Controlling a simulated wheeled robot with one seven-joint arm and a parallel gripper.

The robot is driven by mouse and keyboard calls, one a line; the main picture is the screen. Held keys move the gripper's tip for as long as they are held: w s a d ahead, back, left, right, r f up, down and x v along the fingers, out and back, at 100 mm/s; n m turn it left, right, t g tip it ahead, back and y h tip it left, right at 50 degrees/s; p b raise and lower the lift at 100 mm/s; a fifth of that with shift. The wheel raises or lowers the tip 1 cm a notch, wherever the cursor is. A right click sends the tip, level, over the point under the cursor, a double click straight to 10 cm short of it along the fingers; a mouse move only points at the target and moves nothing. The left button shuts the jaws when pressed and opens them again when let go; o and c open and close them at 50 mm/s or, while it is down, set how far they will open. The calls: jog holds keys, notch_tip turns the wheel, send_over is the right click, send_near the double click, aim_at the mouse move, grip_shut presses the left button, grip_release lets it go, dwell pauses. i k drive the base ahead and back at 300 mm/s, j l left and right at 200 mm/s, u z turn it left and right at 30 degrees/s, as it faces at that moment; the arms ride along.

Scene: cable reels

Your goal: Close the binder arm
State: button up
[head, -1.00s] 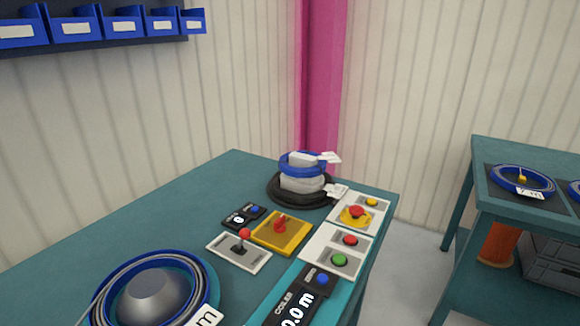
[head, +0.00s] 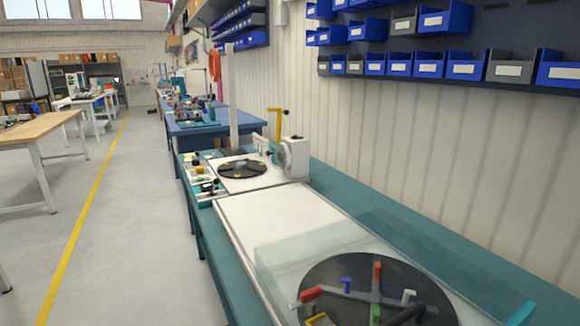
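A white machine (head: 293,158) stands on the long teal bench, with a dark turntable disc (head: 242,168) on a white base in front of it. A yellow angled arm (head: 277,124) stands upright beside this machine; I cannot tell whether it is the binder arm or whether it is open. My gripper is not in view.
Blue and grey bins (head: 428,68) hang on the wall at the right. Small controls (head: 205,187) sit along the bench's left edge. The grey floor (head: 130,230) to the left is clear, with a yellow line. A wooden-topped table (head: 40,133) stands at far left.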

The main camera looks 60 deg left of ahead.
aim_at(279, 110)
jog(key=u, duration=1.95)
jog(key=i+j+u, duration=0.55)
jog(key=i, duration=0.3)
jog(key=i+u, duration=0.3)
jog(key=i, duration=0.15)
jog(key=i+u, duration=0.15)
jog(key=i, duration=1.7)
jog(key=i+z, duration=0.3)
jog(key=i, duration=0.4)
jog(key=i+j+z, duration=0.3)
jog(key=i, duration=0.35)
